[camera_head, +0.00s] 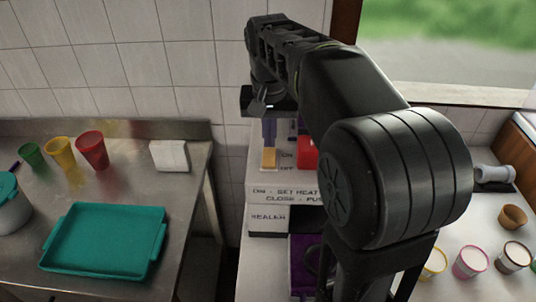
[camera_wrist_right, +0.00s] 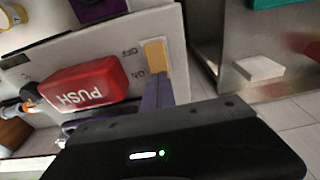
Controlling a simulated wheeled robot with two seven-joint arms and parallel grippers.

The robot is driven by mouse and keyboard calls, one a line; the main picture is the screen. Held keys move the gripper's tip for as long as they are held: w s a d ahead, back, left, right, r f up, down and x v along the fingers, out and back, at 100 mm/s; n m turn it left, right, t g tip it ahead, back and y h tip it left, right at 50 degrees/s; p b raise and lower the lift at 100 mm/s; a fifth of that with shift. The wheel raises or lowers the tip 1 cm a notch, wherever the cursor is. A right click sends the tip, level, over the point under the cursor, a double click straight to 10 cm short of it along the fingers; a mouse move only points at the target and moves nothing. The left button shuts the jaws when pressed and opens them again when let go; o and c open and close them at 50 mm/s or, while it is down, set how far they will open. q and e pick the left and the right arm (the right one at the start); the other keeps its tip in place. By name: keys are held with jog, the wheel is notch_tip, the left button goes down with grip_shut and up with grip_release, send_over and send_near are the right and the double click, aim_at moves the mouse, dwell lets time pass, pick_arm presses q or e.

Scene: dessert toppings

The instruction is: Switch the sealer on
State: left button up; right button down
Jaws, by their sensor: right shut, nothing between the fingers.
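The sealer (camera_head: 272,220) is a white box with printed labels, standing on the counter in the middle of the head view. Its orange switch (camera_head: 268,159) sits beside the ON and OFF marks. In the right wrist view the switch (camera_wrist_right: 155,57) lies right at the tips of my purple fingers. My right gripper (camera_head: 269,145) is shut and empty, pointing down at the switch; I cannot tell whether it touches. A red PUSH block (camera_head: 306,153) is just right of the switch, partly hidden by my arm; it shows fully in the right wrist view (camera_wrist_right: 85,83). My left gripper is out of view.
A steel table (camera_head: 190,190) on the left holds a teal tray (camera_head: 105,240), green, yellow and red cups (camera_head: 92,150), a white block (camera_head: 169,156) and a lidded tub (camera_head: 12,210). Several small cups (camera_head: 471,262) stand at right. A gap separates table and counter.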

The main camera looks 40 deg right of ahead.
aim_at(269, 151)
jog(key=shift+f+b, duration=0.75)
jog(key=shift+f, duration=0.15)
dwell(0.3)
notch_tip(269, 151, up, 5)
jog(key=p, duration=0.3)
jog(key=shift+f+p, duration=0.1)
jog(key=shift+p, duration=0.3)
jog(key=shift+r, duration=1.15)
